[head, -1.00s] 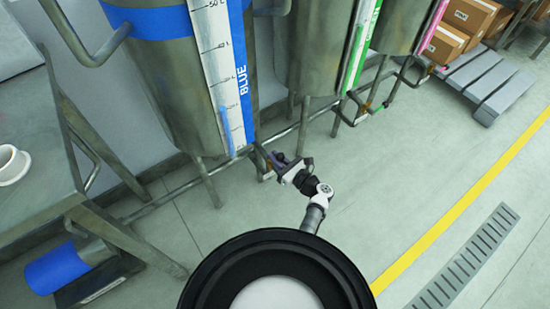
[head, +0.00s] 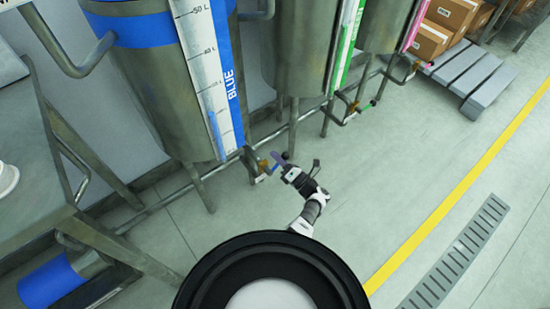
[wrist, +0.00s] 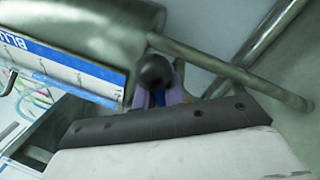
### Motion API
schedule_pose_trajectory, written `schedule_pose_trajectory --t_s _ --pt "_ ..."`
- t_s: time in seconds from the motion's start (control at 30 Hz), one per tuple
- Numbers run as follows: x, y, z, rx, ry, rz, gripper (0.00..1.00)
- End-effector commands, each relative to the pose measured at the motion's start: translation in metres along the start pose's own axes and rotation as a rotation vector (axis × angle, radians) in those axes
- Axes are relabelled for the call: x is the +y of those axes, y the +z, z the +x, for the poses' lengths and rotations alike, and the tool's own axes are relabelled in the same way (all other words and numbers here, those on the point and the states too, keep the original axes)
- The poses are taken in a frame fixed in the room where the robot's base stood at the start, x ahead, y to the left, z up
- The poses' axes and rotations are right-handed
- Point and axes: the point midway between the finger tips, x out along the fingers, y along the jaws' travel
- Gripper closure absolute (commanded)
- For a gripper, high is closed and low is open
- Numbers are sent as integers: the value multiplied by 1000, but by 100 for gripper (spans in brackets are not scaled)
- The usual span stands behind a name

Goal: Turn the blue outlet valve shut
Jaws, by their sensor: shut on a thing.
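The blue outlet valve (head: 271,169) is low on the pipe under the tank marked BLUE (head: 160,90). Its small blue handle points right from a brass-coloured body (head: 261,167). My gripper (head: 279,160), with purple fingers, is at the handle, low above the floor. In the wrist view a bit of blue (wrist: 159,99) shows between the purple fingers (wrist: 162,95), so my gripper is shut on the handle. A dark round knob-like part (wrist: 153,70) hides part of the fingers there. The handle's exact angle is hard to tell.
A green-marked tank (head: 310,50) and a pink-marked one stand to the right, with their own outlets. Pipes and tank legs (head: 198,188) are close to my gripper. A steel table (head: 50,170) is at left. The floor (head: 380,170) to the right is clear.

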Motion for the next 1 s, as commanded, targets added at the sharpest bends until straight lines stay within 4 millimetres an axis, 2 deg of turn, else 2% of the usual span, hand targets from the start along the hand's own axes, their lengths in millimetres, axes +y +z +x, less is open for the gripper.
schedule_pose_trajectory --t_s 0.03,0.5,1.0 --pt "-2 9 3 -20 5 34 100" --pt "-26 5 -2 -94 1 403 100" --pt "-35 3 -5 -124 0 544 100"
